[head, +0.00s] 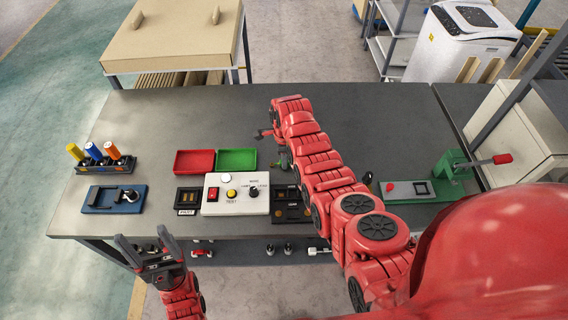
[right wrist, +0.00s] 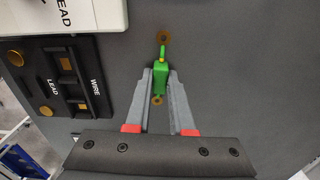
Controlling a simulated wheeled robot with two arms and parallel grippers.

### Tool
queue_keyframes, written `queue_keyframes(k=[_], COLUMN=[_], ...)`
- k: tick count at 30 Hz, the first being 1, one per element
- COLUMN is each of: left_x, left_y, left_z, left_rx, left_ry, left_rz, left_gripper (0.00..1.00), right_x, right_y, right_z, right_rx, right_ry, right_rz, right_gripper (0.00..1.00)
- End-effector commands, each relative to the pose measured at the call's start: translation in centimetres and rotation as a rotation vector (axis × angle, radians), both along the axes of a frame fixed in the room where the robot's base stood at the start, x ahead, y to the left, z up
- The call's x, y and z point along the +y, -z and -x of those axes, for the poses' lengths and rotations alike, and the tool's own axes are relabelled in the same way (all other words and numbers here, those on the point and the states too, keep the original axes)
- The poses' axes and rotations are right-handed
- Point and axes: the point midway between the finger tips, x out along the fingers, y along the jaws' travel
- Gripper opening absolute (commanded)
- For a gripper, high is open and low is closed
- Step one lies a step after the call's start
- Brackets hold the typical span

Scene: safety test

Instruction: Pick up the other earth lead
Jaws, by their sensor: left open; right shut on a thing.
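A short green earth lead (right wrist: 161,68) with a yellow part and a copper-coloured ring at each end is between the fingertips of my right gripper (right wrist: 161,77), which is shut on it. In the head view the right arm partly hides this gripper; a bit of green shows there, behind the test box. I cannot tell whether the lead touches the bench. The black lead-and-wire block (right wrist: 72,82) lies left of the gripper in the wrist view; it also shows in the head view (head: 305,214). My left gripper (head: 143,238) is open and empty at the bench's front edge.
A white test box (head: 223,207) stands mid-bench, with red (head: 194,163) and green (head: 237,160) trays behind it. Screwdriver rack (head: 105,165) and blue fixture (head: 112,200) are left. A green lever device (head: 455,168) is right. The bench's back left is clear.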

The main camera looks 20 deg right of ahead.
Motion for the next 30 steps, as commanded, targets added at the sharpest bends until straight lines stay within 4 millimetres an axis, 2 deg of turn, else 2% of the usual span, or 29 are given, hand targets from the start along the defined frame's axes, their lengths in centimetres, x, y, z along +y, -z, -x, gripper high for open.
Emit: queue_keyframes(k=[21,30], left_x=[0.0,0.0], left_y=[-2.8,-2.9], left_z=[0.0,0.0], left_rx=[0.0,0.0], left_ry=[0.0,0.0], left_rz=[0.0,0.0], left_gripper=[0.74,0.74], right_x=[0.0,0.0], right_y=[-5.9,-6.5], right_z=[-0.1,0.0], right_rx=[-0.004,0.0], right_ry=[0.0,0.0], right_rz=[0.0,0.0], right_gripper=[0.0,0.0])
